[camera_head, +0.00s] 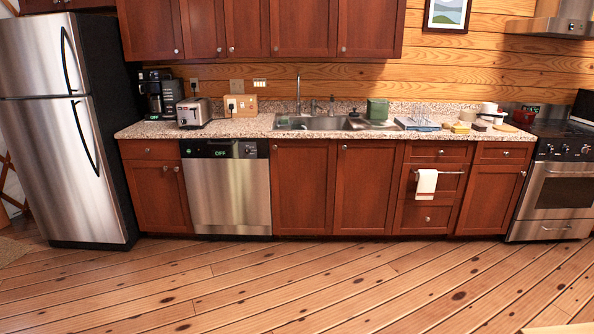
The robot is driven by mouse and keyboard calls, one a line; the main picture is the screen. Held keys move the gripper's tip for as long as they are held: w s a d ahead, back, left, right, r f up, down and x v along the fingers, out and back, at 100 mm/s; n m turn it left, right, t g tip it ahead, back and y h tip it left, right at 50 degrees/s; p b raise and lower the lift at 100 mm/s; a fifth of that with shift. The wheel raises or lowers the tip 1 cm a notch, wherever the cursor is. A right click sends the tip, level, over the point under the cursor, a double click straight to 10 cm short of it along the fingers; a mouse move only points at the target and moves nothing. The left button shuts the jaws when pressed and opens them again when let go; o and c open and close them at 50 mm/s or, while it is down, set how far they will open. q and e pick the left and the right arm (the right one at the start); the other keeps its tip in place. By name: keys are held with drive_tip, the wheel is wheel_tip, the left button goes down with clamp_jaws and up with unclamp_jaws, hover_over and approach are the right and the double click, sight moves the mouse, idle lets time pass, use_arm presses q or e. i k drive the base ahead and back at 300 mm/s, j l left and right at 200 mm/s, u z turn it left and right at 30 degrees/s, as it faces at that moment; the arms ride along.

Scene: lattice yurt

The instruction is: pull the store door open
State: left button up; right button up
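No door that I can clearly identify as the store door shows in the head view. The doors in view are on kitchen units and appliances, and all look shut. The steel fridge (55,150) at the left has two doors with dark curved handles. Red-brown lower cabinet doors (303,188) run under the counter, with small round knobs. Upper cabinet doors (303,27) hang above. Neither of my grippers is in view.
A speckled counter (255,126) with a sink (330,122) and a toaster (194,113) runs along the wooden wall. The steel dishwasher (228,190) and oven (562,190) are shut. The plank floor (290,285) in front is mostly clear. A pale edge (560,329) shows at bottom right.

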sight(303, 172)
drive_tip(key=i+l, duration=0.1)
drive_tip(key=i, duration=3.65)
